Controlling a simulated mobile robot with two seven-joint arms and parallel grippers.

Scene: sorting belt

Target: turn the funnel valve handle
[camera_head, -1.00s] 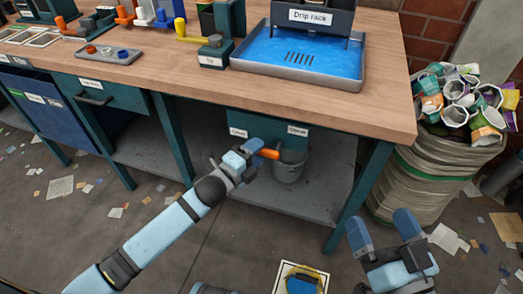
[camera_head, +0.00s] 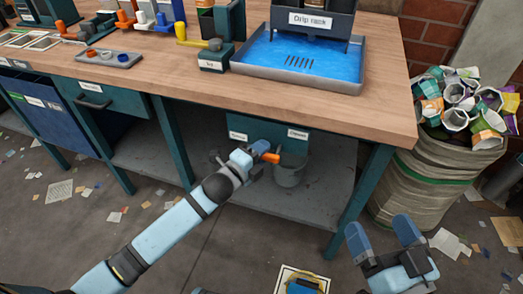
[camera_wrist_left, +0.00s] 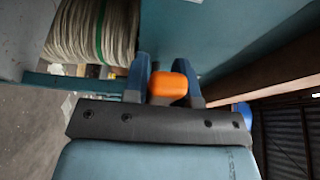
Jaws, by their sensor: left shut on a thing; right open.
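The orange valve handle (camera_head: 271,158) sticks out just past my left gripper (camera_head: 258,155), below the front edge of the bench. My left gripper is shut on it; in the left wrist view the orange handle end (camera_wrist_left: 168,86) sits between the two blue fingers. Two small labels are on the teal panel (camera_head: 270,140) behind it; the text is too small to read surely. The valve body is hidden behind the gripper. My right gripper (camera_head: 385,236) is open and empty at the lower right, away from the bench.
A grey bucket (camera_head: 289,173) stands under the panel on the lower shelf (camera_head: 325,190). The wooden bench top (camera_head: 190,85) overhangs above, with a blue-lined drip tray (camera_head: 300,83). A sack of crumpled cups (camera_head: 425,185) stands at the right. A teal bench leg (camera_head: 358,200) is near my right gripper.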

